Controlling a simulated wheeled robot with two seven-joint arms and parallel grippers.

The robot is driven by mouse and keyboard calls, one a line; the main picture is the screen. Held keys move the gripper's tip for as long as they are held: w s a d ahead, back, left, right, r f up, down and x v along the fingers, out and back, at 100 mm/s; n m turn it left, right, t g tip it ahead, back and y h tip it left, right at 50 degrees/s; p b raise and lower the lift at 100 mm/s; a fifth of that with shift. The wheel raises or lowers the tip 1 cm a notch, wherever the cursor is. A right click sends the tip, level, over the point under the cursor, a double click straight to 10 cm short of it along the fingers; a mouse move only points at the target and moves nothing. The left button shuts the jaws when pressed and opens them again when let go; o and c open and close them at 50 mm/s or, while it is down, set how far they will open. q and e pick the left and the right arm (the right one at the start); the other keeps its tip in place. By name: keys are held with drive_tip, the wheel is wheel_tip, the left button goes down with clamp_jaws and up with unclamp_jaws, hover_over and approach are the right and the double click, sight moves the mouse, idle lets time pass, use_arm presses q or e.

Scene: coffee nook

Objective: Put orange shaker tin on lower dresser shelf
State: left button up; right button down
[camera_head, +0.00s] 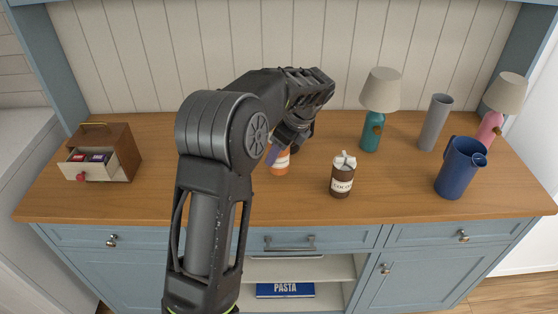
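The orange shaker tin (279,168), orange with a pale band, stands on the wooden dresser top a little right of the middle. Its upper part is hidden by my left gripper (273,154), which reaches down over it from behind my bent arm. The fingers are small and mostly covered, so I cannot tell whether they are closed on the tin. The dresser's open shelf space is below the middle drawer; a shelf board (330,268) shows there, partly hidden by my arm. My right gripper is not in view.
A brown cocoa jar (341,182) stands right of the tin. Farther right are a teal lamp (371,132), grey cylinder (434,125), blue pitcher (458,172) and pink lamp (489,128). A small wooden drawer box (124,148) stands left. A blue PASTA book (285,290) lies low in the shelf space.

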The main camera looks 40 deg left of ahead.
sight(279, 161)
use_arm(q)
drive_tip(key=shift+f, duration=1.85)
drive_tip(key=shift+f, duration=0.1)
drive_tip(key=o, duration=1.5)
drive_tip(key=shift+c, duration=0.2)
drive_tip(key=v, duration=1.2)
